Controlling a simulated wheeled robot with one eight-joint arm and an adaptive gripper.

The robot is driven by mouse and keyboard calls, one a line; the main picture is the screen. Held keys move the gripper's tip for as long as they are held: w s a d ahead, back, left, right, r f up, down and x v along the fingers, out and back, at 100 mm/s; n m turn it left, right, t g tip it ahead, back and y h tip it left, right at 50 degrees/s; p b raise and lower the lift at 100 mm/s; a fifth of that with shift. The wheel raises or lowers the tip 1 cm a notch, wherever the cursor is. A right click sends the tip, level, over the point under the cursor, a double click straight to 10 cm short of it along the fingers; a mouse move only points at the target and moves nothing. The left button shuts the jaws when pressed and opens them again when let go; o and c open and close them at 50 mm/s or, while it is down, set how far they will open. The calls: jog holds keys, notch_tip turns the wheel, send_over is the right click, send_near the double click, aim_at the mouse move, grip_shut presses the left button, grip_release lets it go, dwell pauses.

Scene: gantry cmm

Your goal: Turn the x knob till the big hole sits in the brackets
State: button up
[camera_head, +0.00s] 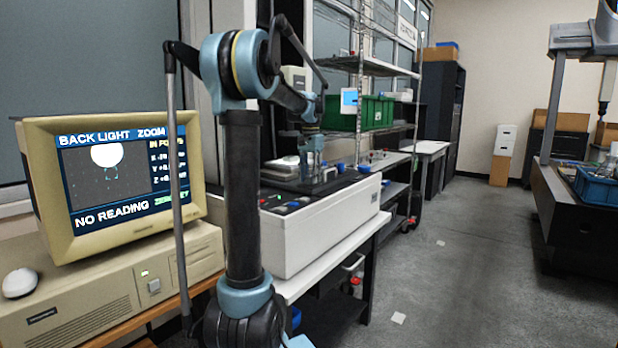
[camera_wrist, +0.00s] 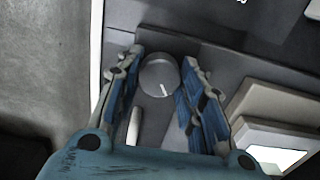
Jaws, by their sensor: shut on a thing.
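The monitor (camera_head: 130,183) at the left shows the big hole as a white disc (camera_head: 107,155) at the top of its picture area. The teal brackets (camera_head: 110,183) are below the disc, and the disc is outside them. The screen reads NO READING. My gripper (camera_wrist: 163,68) is shut on a round grey knob (camera_wrist: 158,78) in the wrist view, one blue-padded finger on each side. The knob's white mark points down and slightly right. I cannot read an axis label on it. In the head view my gripper (camera_head: 312,158) is over the measuring machine, and the knob is hidden there.
The white machine base (camera_head: 325,238) has small coloured buttons (camera_head: 285,203) on its front panel. A beige computer (camera_head: 120,290) and a white mouse (camera_head: 20,283) are at the left. A green crate (camera_head: 372,112) stands on shelving behind.

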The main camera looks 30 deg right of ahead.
aim_at(310, 176)
jog(key=o, duration=1.1)
jog(key=shift+w, duration=0.15)
jog(key=shift+c, duration=0.2)
notch_tip(310, 176, up, 12)
jog(key=s+a+f+n, duration=0.2)
jog(key=a+f, duration=0.2)
jog(key=a, duration=0.5)
jog(key=s+a+f+n+t, duration=0.1)
jog(key=s+a+f+n, duration=0.2)
jog(key=a, duration=0.5)
jog(key=s+a+f+n, duration=0.2)
jog(key=a+f, duration=0.3)
jog(key=a, duration=0.4)
jog(key=s+a+f+n, duration=0.2)
jog(key=s+a+f, duration=0.2)
jog(key=f, duration=0.3)
jog(key=s+a+f+n, duration=0.2)
jog(key=s+a+f, duration=0.3)
jog(key=s+f, duration=0.2)
jog(key=s+a+f+n+t, duration=0.1)
jog(key=s+a+f+n, duration=0.1)
jog(key=s+a+f, duration=0.3)
notch_tip(310, 176, down, 4)
jog(key=shift+s+a+n, duration=0.25)
jog(key=shift+s+n, duration=0.05)
